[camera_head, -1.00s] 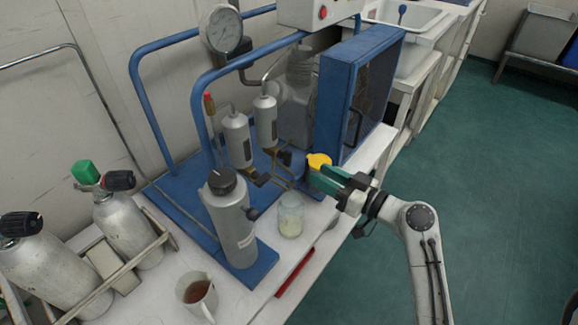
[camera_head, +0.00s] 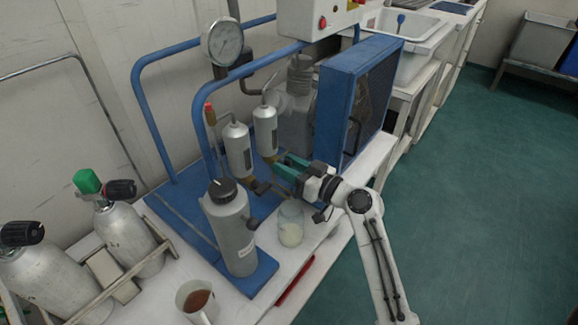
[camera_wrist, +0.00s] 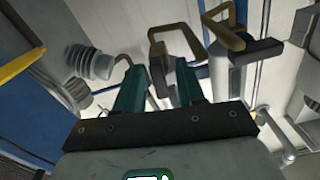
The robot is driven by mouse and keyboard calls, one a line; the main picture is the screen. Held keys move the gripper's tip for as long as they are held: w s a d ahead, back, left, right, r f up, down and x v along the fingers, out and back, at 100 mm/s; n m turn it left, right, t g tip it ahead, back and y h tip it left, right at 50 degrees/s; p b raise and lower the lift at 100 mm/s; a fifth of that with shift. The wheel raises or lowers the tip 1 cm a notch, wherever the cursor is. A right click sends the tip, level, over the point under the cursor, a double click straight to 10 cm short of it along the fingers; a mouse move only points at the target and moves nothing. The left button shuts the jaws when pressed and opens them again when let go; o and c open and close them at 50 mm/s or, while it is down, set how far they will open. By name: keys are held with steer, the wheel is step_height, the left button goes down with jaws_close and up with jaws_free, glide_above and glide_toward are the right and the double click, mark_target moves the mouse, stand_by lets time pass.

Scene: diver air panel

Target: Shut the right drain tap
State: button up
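Two silver filter cylinders stand side by side on the blue panel, the left one (camera_head: 238,150) and the right one (camera_head: 265,130), with drain taps below. The left tap's black handle (camera_head: 260,187) shows in the head view. The right drain tap is mostly hidden there behind my gripper (camera_head: 284,166). In the wrist view, the apparent right tap's black handle (camera_wrist: 158,78), on a brass fitting (camera_wrist: 177,29), lies between the teal fingertips of my gripper (camera_wrist: 160,78). The fingers are apart; contact is unclear. Another black handle (camera_wrist: 258,50) shows farther right.
A grey bottle (camera_head: 232,230) and a glass jar (camera_head: 291,224) stand close below my gripper. A blue grilled guard (camera_head: 340,110) rises just behind it. A mug (camera_head: 197,302) and valve-topped cylinders (camera_head: 125,235) are at left. The green floor at right is clear.

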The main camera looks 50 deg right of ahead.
jaws_close()
